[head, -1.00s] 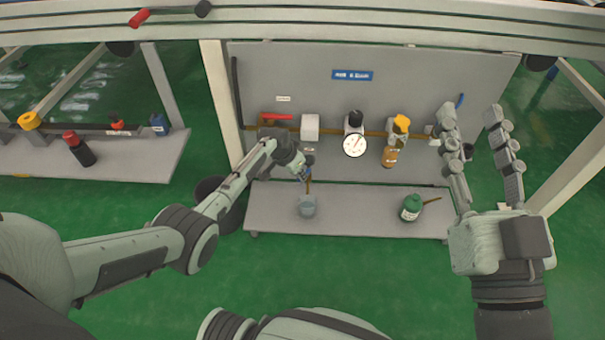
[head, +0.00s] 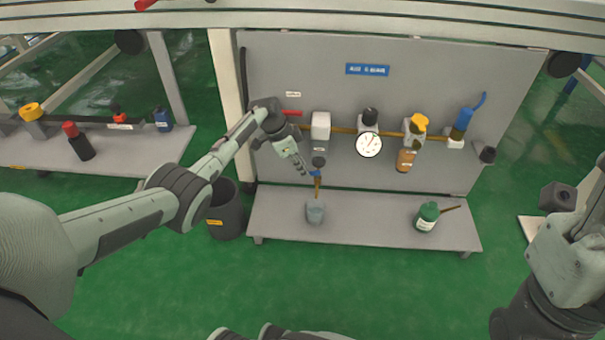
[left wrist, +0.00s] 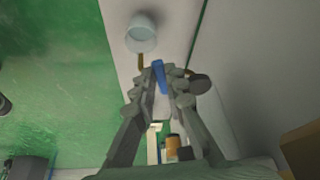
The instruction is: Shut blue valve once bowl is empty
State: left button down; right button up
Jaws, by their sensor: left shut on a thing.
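My left gripper (head: 312,170) is shut on a small blue handle (head: 316,173) below the panel's pipe. In the left wrist view the blue handle (left wrist: 160,78) lies between the two fingers. A dark round part (head: 318,161) sits just above the handle. A tan tube (head: 317,188) runs down from there to a clear cup (head: 315,213) on the bench. Another blue valve (head: 463,122) with a raised blue lever is at the pipe's right end. An amber bowl (head: 405,160) hangs under a yellow-topped unit; I cannot tell its level.
A green bottle (head: 427,216) stands on the right of the low bench (head: 370,231). A gauge (head: 368,144) is mid-panel. A dark bin (head: 226,212) stands left of the bench. A side bench (head: 110,160) with bottles is at the left. The green floor in front is clear.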

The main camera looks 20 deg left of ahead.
pick_arm(q)
jog(key=shift+w, duration=0.1)
dwell(0.4)
jog(key=c, duration=1.6)
grip_release()
jog(key=shift+o, duration=0.2)
jog(key=shift+r, duration=0.1)
jog(key=v, duration=1.2)
